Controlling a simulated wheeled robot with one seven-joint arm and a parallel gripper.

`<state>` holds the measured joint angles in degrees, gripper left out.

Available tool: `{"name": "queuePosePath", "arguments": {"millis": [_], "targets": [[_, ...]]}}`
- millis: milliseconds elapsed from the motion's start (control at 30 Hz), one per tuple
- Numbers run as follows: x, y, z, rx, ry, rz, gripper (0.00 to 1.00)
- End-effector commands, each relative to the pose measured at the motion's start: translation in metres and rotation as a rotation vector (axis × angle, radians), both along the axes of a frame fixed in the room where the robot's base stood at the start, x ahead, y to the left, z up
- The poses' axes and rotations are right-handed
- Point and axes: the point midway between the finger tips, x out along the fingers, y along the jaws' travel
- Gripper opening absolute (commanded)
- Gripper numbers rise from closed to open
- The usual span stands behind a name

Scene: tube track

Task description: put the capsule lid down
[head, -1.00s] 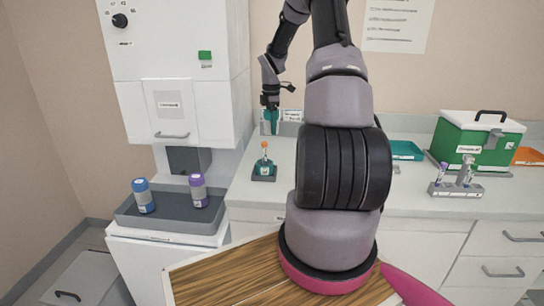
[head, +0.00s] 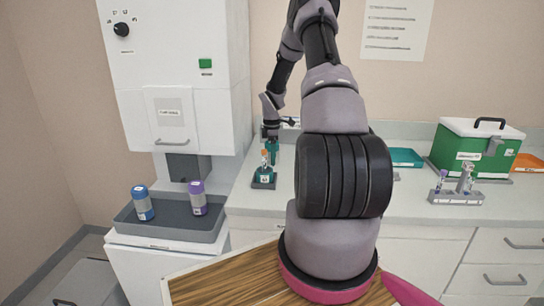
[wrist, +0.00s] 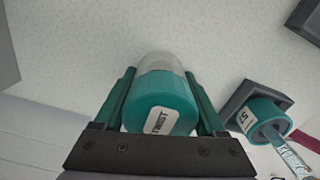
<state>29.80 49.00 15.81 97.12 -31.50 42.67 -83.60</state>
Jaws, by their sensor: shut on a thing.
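My gripper (wrist: 162,105) is shut on the capsule lid (wrist: 160,105), a teal cap with a "TWIST" label and a clear part beyond it in the wrist view. In the head view, my gripper (head: 271,140) is close behind and slightly right of the capsule base; the lid there is too small to make out clearly. The teal capsule base (wrist: 262,112) is in a dark square holder (wrist: 238,103) at the right of the wrist view, apart from the lid, with a clear tube (wrist: 285,150) sticking out. The holder (head: 263,184) stands on the white counter.
The counter (head: 240,203) has bare room around the holder. A grey tray (head: 170,233) with a blue-capped and a purple-capped container is at left beneath a white machine (head: 175,75). A teal tray (head: 405,157), tube rack (head: 456,198) and green box (head: 470,152) are at right.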

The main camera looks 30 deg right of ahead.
Motion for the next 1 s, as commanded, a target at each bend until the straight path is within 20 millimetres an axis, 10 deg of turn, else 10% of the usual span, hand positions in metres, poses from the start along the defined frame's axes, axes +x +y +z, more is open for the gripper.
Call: {"name": "queuePosePath", "arguments": {"millis": [233, 267, 333, 667, 1000], "targets": [[0.0, 0.0, -0.002, 0.0, 0.0, 0.0, 0.06], [0.0, 0.0, -0.002, 0.0, 0.0, 0.0, 0.77], [0.0, 0.0, -0.002, 0.0, 0.0, 0.0, 1.0], [0.0, -0.001, 0.003, -0.001, -0.002, -0.001, 1.0], [0.001, -0.001, 0.068, -0.002, -0.003, -0.001, 1.0]]}}
